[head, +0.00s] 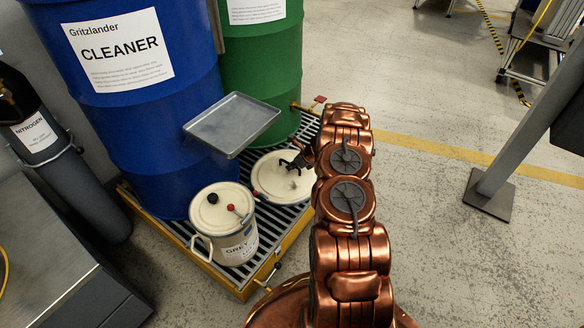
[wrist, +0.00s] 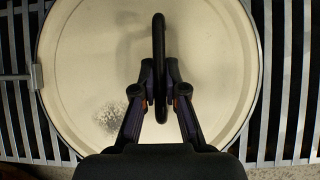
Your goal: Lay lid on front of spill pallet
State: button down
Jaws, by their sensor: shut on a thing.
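The round cream lid (head: 272,178) is over the slatted grating of the spill pallet (head: 282,225), right of a cream pail and below the green drum. My gripper (head: 298,162) is over the lid. In the wrist view the lid (wrist: 85,70) fills the middle, with a dark speckled patch on it. My gripper (wrist: 160,88) is shut on the lid's upright black handle (wrist: 159,35). Grating slats show around the lid; whether it rests on them or hangs just above, I cannot tell. My arm hides the lid's right edge in the head view.
The cream pail (head: 224,225), a blue drum (head: 150,125) and a green drum (head: 260,70) stand on the pallet. A grey tray (head: 232,122) juts out before the drums. A brass tap with red handle (head: 318,101) is behind my arm. Open floor lies right.

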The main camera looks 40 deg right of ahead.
jog(key=c, duration=1.2)
grip_release()
jog(key=shift+r, duration=0.15)
jog(key=shift+p+v, duration=1.95)
jog(key=shift+v, duration=3.95)
jog(key=shift+s, duration=0.1)
